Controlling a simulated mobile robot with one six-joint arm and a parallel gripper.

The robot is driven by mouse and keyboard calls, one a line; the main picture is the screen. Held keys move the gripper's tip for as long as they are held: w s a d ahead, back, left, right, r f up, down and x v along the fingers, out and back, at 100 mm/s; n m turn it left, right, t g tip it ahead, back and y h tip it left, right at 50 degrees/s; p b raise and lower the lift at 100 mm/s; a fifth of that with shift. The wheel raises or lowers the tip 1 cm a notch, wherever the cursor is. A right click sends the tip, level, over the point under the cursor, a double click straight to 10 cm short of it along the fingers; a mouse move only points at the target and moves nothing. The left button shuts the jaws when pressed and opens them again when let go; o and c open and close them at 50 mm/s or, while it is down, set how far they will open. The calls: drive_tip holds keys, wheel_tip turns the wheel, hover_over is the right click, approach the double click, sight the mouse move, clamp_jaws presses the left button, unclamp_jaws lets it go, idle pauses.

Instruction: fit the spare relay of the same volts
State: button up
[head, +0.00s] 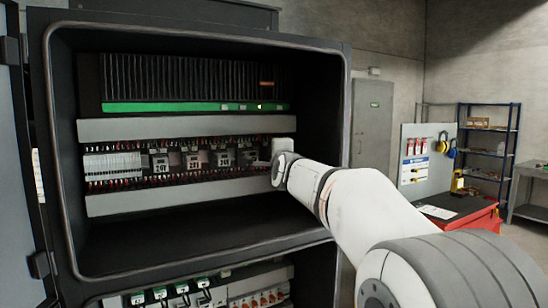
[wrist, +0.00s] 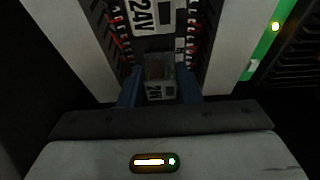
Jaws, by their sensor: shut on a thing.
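My gripper (wrist: 158,98) is shut on a clear-cased relay (wrist: 160,70) with a label that seems to read 24V. In the wrist view its two blue fingers stand on either side of the relay, between the two grey wire ducts. I cannot tell whether the relay is seated in a socket. Just beyond it is a larger 24V label (wrist: 150,14) on the row. In the head view my gripper (head: 263,164) reaches the right end of the relay row, where several relays (head: 192,160) sit in line; what it holds is too small to make out there.
The open cabinet (head: 200,245) has a grey duct (head: 180,128) above and another (head: 180,198) below the row. White terminal blocks (head: 112,166) are at the row's left. A green-edged unit (head: 180,106) is above. A red cart (head: 460,212) stands at the right.

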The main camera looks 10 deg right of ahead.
drive_tip(key=shift+w+a, duration=0.2)
drive_tip(key=shift+w, duration=0.4)
idle(1.6)
drive_tip(key=o, duration=1.1)
drive_tip(key=shift+s, duration=0.1)
